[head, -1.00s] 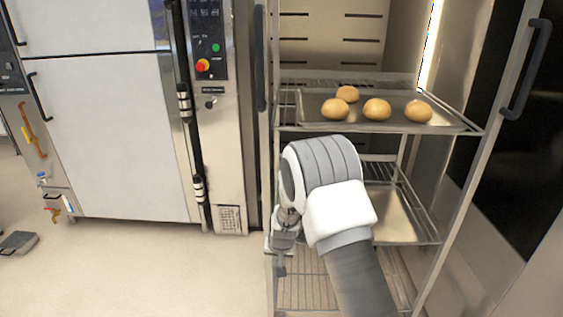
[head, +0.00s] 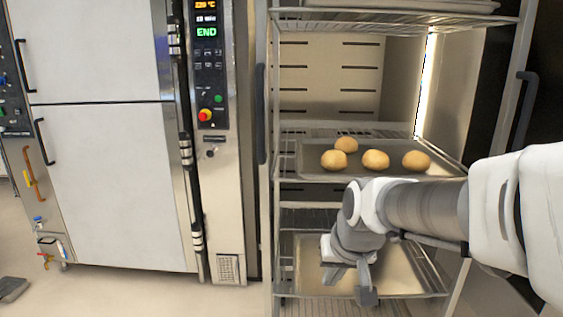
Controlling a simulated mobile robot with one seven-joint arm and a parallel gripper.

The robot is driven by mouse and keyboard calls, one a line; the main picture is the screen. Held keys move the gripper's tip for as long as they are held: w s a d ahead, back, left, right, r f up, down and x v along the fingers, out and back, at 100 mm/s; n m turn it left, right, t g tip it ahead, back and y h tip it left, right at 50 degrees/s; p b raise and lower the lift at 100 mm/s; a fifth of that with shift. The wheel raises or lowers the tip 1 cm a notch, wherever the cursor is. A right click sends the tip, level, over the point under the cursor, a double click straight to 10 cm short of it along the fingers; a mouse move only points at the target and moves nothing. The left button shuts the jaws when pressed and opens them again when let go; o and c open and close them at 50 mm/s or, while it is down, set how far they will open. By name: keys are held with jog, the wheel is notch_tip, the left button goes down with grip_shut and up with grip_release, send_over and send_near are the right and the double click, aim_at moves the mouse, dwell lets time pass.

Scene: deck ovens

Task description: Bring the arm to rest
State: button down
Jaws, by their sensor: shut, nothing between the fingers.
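My gripper (head: 350,288) is at the end of my arm, which reaches in from the right edge of the head view. It points downward in front of the lower tray (head: 310,262) of the rack. The fingers are shut and hold nothing. The fingertips are small in this view, and I cannot tell how far they are from the rack.
The open metal rack (head: 272,215) holds a tray (head: 312,172) with several round buns (head: 375,160) above my gripper. A deck oven (head: 110,185) stands left, its panel (head: 208,60) showing END. The floor (head: 150,292) before the oven is clear.

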jog(key=s+d+r+h, duration=0.1)
jog(key=s+d+r, duration=0.1)
jog(key=s, duration=0.6)
jog(key=s+d+r, duration=0.2)
jog(key=s+d, duration=0.1)
jog(key=s, duration=0.4)
notch_tip(320, 180, up, 22)
jog(key=p, duration=2.3)
jog(key=shift+s+r+t, duration=0.2)
jog(key=shift+s+t, duration=0.2)
jog(key=shift+s, duration=0.05)
